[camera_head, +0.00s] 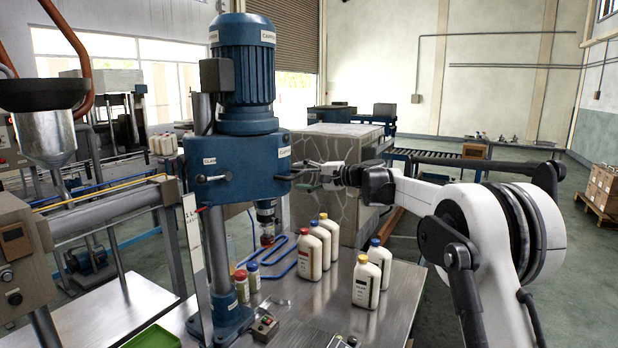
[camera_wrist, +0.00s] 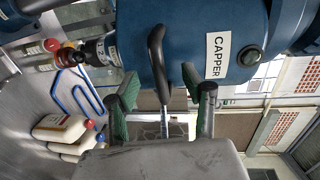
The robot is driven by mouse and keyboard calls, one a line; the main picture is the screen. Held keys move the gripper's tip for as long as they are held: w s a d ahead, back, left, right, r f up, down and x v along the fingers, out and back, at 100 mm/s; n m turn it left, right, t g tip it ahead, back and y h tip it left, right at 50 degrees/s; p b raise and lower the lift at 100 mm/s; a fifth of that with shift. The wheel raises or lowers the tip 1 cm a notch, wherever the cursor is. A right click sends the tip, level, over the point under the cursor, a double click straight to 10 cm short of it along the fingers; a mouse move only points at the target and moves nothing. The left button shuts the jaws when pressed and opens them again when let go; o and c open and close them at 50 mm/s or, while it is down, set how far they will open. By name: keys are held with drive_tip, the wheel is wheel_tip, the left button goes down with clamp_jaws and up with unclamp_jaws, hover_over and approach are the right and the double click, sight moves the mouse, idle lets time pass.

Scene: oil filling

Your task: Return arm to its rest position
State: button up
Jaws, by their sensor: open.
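My gripper (camera_head: 308,176) is in the middle of the head view, at the right side of the blue capping machine (camera_head: 240,160). In the wrist view my gripper (camera_wrist: 160,92) is open, with its two green-padded fingers apart. A dark lever (camera_wrist: 156,62) of the machine shows between the fingers. Whether a finger touches it I cannot tell. The machine's blue body (camera_wrist: 190,40) with its CAPPER label fills the upper middle of the wrist view. My white arm reaches in from the right.
White bottles with coloured caps (camera_head: 367,282) stand on the metal table (camera_head: 300,315) below my arm. Two small bottles (camera_head: 253,277) stand near the machine's column. A blue looped tube (camera_head: 287,250) lies behind. A grey box-like block (camera_head: 340,150) stands behind my gripper.

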drive_tip(key=shift+w+a, duration=0.15)
drive_tip(key=shift+a, duration=0.15)
clamp_jaws()
drive_tip(key=shift+f, duration=0.1)
idle(0.6)
drive_tip(key=shift+f+b, duration=0.5)
drive_tip(key=shift+f, duration=0.5)
idle(0.9)
